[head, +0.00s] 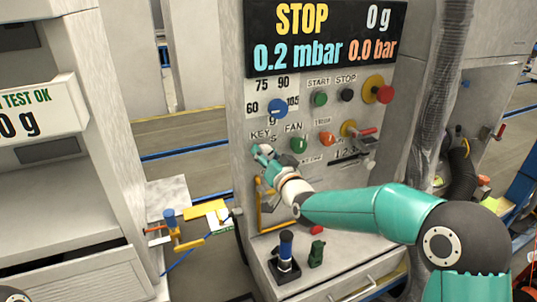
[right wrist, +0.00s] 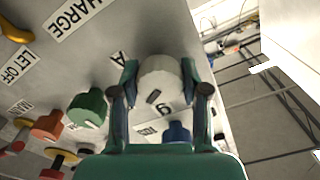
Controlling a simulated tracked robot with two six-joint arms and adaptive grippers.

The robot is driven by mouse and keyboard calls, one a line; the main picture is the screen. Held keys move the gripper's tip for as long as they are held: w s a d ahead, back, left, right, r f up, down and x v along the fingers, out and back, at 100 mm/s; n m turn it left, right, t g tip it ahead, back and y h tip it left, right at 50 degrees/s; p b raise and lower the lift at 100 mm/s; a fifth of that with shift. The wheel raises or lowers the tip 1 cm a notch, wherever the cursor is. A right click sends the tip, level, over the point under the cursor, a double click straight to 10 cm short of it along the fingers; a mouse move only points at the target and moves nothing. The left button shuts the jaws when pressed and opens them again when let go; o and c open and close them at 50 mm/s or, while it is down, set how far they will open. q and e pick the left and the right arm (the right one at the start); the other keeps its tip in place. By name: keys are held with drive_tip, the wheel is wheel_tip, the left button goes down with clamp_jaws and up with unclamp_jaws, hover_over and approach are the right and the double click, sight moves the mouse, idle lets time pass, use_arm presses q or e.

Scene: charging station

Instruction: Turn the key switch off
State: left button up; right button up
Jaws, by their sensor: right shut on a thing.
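My left gripper is not in view.
A green FAN knob (head: 298,145) sits close to the right of my gripper, and a blue knob (head: 278,108) is above it. An orange knob (head: 327,139) and a red-and-yellow button (head: 384,94) are further right. A small joystick (head: 286,250) stands on the shelf below.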

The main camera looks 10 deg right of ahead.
drive_tip(key=shift+d, duration=0.25)
drive_tip(key=shift+c, duration=0.7)
drive_tip(key=shift+a, duration=0.2)
drive_tip(key=shift+f+n+b, duration=0.25)
drive_tip(key=shift+n+b, duration=0.15)
drive_tip(key=shift+b, duration=0.5)
drive_tip(key=n+b, duration=0.3)
drive_tip(key=b, duration=0.1)
drive_tip(key=shift+n, duration=0.4)
drive_tip(key=n+b, duration=0.2)
drive_tip(key=n, duration=0.1)
drive_tip(key=shift+r+n, duration=0.1)
drive_tip(key=shift+n, duration=0.2)
drive_tip(key=shift+n+b, duration=0.6)
drive_tip(key=shift+n, duration=1.2)
drive_tip(key=shift+a, duration=0.1)
